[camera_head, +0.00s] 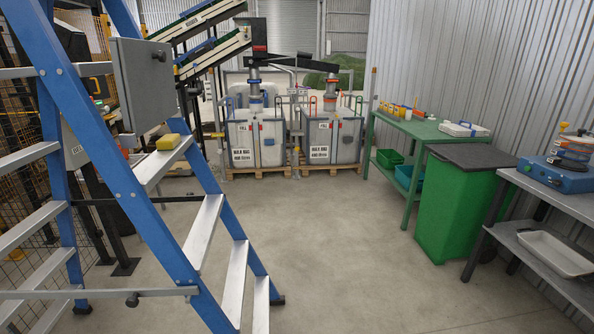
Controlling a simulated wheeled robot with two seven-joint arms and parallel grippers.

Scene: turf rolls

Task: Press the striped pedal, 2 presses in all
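I see no striped pedal in the head view; the lower left of the floor is partly hidden by a blue stepladder (130,195). Neither of my grippers nor my arms shows in this view.
The blue stepladder with a yellow block (168,142) on one step stands close at left. A green bin (462,205), a green table (425,131) and a grey bench (545,185) line the right. Two white tanks (332,135) stand at the back. The middle floor (350,240) is clear.

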